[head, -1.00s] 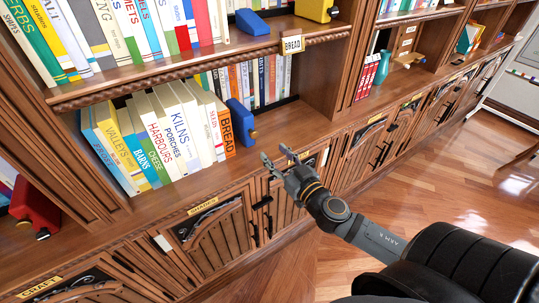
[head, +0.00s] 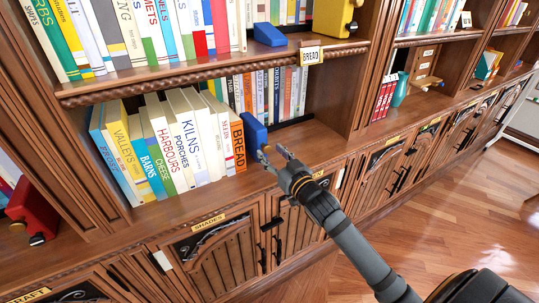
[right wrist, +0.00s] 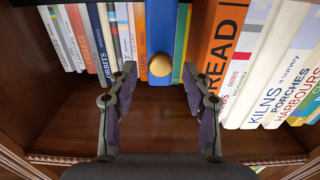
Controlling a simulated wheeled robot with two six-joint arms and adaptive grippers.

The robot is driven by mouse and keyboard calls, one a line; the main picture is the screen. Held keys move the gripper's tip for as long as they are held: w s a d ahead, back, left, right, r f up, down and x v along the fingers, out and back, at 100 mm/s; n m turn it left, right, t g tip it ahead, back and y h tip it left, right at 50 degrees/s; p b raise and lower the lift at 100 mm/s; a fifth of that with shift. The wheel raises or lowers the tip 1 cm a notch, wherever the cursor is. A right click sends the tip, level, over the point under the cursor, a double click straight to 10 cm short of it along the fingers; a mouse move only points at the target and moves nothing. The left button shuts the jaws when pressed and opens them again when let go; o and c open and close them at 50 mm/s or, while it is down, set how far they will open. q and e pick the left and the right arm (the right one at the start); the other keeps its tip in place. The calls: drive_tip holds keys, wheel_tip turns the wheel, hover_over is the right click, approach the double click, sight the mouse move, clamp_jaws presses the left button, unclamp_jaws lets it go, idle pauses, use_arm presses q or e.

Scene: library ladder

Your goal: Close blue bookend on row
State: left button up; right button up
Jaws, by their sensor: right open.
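The blue bookend (head: 254,134) stands on the lower shelf at the right end of the front row in the head view, beside the orange BREAD book (head: 238,146). In the right wrist view the blue bookend (right wrist: 160,25) is upright with a round gold knob (right wrist: 160,65). A narrow gap showing green and yellow spines lies between it and the orange book (right wrist: 217,45). My right gripper (head: 273,152) is open in front of the bookend. Its fingers (right wrist: 160,76) lie either side of the knob, with nothing clearly gripped. My left gripper is not in view.
Behind the front row stands another row of books (head: 270,88). Bare shelf (head: 318,137) lies right of the bookend. Another blue bookend (head: 268,35) and a yellow one (head: 333,15) are on the shelf above. A red bookend (head: 33,205) is at far left.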

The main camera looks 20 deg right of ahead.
drive_tip(key=shift+w+a, duration=0.1)
drive_tip(key=shift+w, duration=0.8)
clamp_jaws()
